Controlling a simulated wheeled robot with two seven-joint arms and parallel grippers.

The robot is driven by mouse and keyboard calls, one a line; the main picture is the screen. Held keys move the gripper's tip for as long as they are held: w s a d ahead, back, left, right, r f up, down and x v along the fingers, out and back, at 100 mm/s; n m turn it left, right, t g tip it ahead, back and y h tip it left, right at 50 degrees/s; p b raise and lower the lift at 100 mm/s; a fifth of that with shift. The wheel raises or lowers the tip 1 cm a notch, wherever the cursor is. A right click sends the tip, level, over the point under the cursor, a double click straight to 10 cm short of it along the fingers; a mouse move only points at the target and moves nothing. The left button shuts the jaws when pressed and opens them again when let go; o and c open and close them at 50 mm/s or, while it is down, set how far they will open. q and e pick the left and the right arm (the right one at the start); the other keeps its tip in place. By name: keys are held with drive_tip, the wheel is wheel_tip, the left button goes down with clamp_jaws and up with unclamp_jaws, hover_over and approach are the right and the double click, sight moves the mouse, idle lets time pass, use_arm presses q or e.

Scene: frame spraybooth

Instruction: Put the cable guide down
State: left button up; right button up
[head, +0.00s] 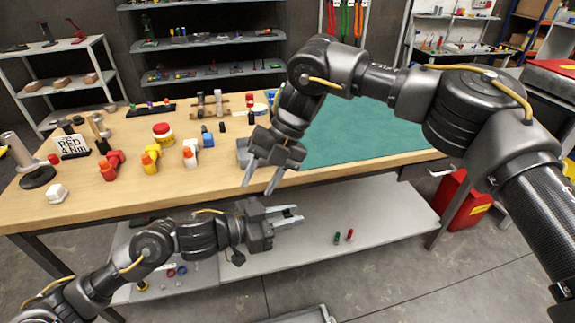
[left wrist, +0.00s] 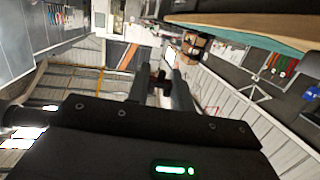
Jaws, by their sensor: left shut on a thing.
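My left gripper (head: 290,215) is in front of the workbench, below its top and over the lower shelf. It is shut on a small dark thing, the cable guide (left wrist: 160,80), which shows between the fingers in the left wrist view. Its exact shape is too small and dark to tell, and the head view does not show it clearly. My right gripper (head: 262,180) points down at the front edge of the workbench (head: 110,205). Its fingers are apart, with nothing visible between them.
A teal mat (head: 350,137) covers the bench's right part. Several coloured bottles, a red-lidded jar (head: 162,132), a sign (head: 72,146) and a grey block (head: 243,150) stand on the bench. The lower shelf (head: 385,220) holds small red and green items. The bench's front middle is bare.

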sight(288, 213)
drive_tip(key=s+d+r+n+t+h, duration=0.3)
drive_tip(key=d+r+n+t+h, duration=0.15)
drive_tip(key=d+r, duration=0.2)
drive_tip(key=shift+m+g+h, duration=0.35)
drive_tip(key=shift+g+h, duration=0.1)
drive_tip(key=f, duration=1.2)
drive_tip(key=shift+s+a, duration=0.15)
drive_tip(key=shift+a, duration=0.15)
drive_tip(key=shift+c, duration=0.3)
clamp_jaws()
use_arm(q)
drive_tip(key=o, duration=1)
drive_tip(key=shift+a, duration=0.1)
